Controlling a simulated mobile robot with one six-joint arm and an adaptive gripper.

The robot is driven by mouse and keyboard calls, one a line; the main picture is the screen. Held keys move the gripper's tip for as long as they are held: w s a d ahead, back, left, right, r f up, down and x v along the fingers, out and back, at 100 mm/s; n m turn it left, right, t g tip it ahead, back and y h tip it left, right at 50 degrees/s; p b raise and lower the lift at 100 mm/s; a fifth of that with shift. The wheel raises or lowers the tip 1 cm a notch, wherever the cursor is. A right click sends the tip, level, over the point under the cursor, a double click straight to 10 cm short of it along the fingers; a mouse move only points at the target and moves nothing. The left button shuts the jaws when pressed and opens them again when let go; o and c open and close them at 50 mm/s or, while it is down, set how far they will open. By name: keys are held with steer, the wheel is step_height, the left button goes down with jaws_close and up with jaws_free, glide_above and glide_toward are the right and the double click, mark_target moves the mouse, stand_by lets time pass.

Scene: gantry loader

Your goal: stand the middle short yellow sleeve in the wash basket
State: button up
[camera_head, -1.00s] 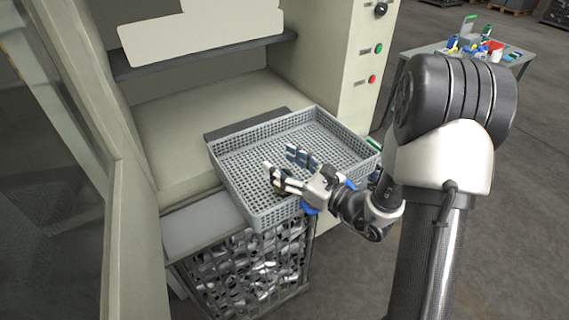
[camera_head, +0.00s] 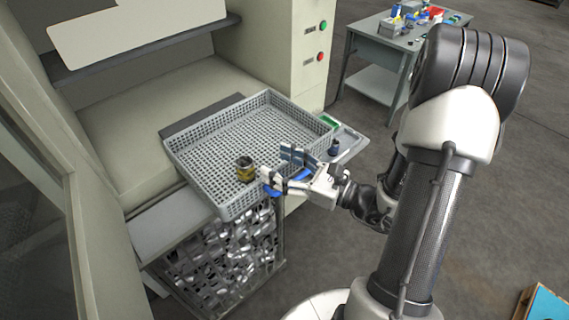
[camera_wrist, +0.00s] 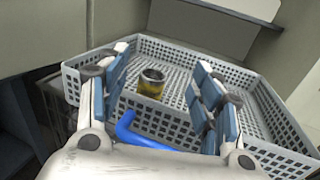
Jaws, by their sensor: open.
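The short yellow sleeve (camera_head: 245,169) stands upright in the grey wash basket (camera_head: 190,150), close to its front wall. In the wrist view the sleeve (camera_wrist: 151,84) has a dark metallic upper part and a yellow lower part, and stands on the floor of the basket (camera_wrist: 270,125). My gripper (camera_head: 284,169) is open and empty, at the basket's front right rim, right of the sleeve and apart from it. In the wrist view the sleeve shows beyond and between the open fingers (camera_wrist: 160,98).
A side tray (camera_head: 350,142) holding a dark cylindrical piece (camera_head: 334,147) is right of the basket. A wire bin (camera_head: 225,255) of metal parts stands below. A grey table (camera_head: 385,40) with several coloured items is at the back. The basket is otherwise empty.

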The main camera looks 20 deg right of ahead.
steer(key=shift+s+d, duration=0.2)
steer(key=shift+s, duration=0.1)
steer(key=s+a+r+n+g+y, duration=0.4)
steer(key=s+a+n+g, duration=0.2)
steer(key=a+n+g, duration=0.5)
steer(key=s+a+n+g+h, duration=0.45)
steer(key=s+n, duration=0.35)
steer(key=s, duration=0.3)
steer(key=s+d+r+n+t+h, duration=0.1)
steer(key=d+r+n+t+h, duration=0.4)
steer(key=d+n+h, duration=0.4)
steer(key=shift+s+n+h, duration=0.25)
steer(key=shift+n+h, duration=0.2)
steer(key=shift+n, duration=0.05)
